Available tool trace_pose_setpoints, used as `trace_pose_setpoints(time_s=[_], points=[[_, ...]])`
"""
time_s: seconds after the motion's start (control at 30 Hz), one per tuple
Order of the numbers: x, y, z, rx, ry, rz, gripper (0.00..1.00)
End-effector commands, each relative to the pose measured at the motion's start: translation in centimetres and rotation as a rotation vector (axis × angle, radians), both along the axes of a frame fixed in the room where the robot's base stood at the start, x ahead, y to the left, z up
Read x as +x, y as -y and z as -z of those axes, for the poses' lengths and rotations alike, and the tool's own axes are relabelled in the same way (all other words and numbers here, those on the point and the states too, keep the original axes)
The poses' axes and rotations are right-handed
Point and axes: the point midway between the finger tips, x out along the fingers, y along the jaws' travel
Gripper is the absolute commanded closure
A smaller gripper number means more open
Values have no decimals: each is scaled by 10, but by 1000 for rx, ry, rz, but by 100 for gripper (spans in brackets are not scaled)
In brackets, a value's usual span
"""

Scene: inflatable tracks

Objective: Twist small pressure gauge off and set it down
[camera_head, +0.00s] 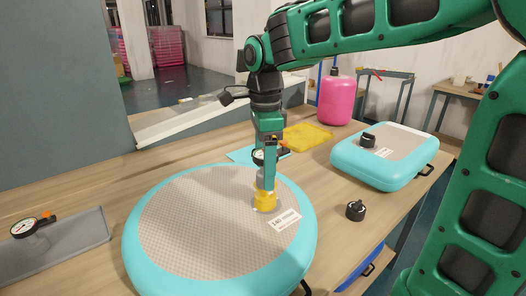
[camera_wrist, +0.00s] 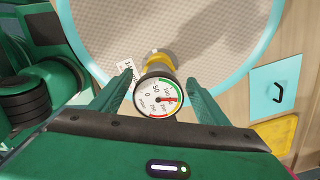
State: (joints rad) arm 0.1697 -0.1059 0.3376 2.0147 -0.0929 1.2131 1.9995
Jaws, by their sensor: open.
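The small pressure gauge (camera_wrist: 158,97) has a round white dial with a red needle and a green arc. It sits upright on a yellow fitting (camera_head: 265,200) on the round turquoise inflatable (camera_head: 170,215). In the wrist view my gripper (camera_wrist: 160,78) is open, with one finger on each side of the gauge; small gaps show and I cannot tell if either finger touches. In the head view my gripper (camera_head: 266,172) points down over the fitting and hides part of the gauge.
Another dial gauge (camera_head: 32,226) lies on a grey tray (camera_head: 75,235) at the left. A black cap (camera_head: 355,211) stands on the wooden table (camera_head: 325,235).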

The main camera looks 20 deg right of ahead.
Motion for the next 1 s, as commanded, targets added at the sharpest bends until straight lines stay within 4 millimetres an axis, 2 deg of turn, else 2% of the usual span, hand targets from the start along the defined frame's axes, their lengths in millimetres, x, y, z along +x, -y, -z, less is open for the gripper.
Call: trace_pose_setpoints(time_s=[0.13, 0.47, 0.67, 0.87, 1.0], points=[[0, 0, 10, -1, -1, 1, 31], [0, 0, 13, -1, 0, 1, 31], [0, 0, 13, -1, 0, 1, 76], [0, 0, 12, 0, 0, -43, 79], [-1, 0, 12, -1, 0, -192, 79]])
